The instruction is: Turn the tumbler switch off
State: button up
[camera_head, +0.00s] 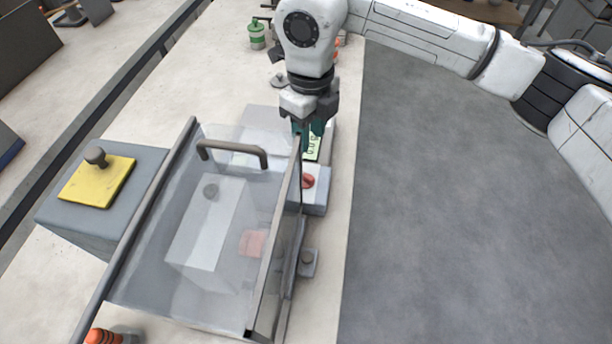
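My gripper (313,128), with dark teal fingers, points down near the top right corner of the clear cover, over a light grey device with a green display (313,147). Whether its fingers are apart or touching is not clear. A dark lever with a round knob (95,155) stands on a yellow plate (98,182) on a grey box (60,215) at the left; it looks like the tumbler switch, though I cannot be sure. My gripper is well to the right of it. A red knob (308,181) sits on a small grey box (316,200) just below my gripper.
A clear cover (150,270) with a dark handle (232,147) stands between the lever box and my gripper. A pale box shows through it. A green-and-white container (257,36) stands at the back, an orange-topped item (103,336) at the front left. Grey floor lies right.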

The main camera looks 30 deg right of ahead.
aim_at(309, 177)
notch_tip(309, 177, down, 14)
dwell(0.8)
grip_shut()
dwell(0.4)
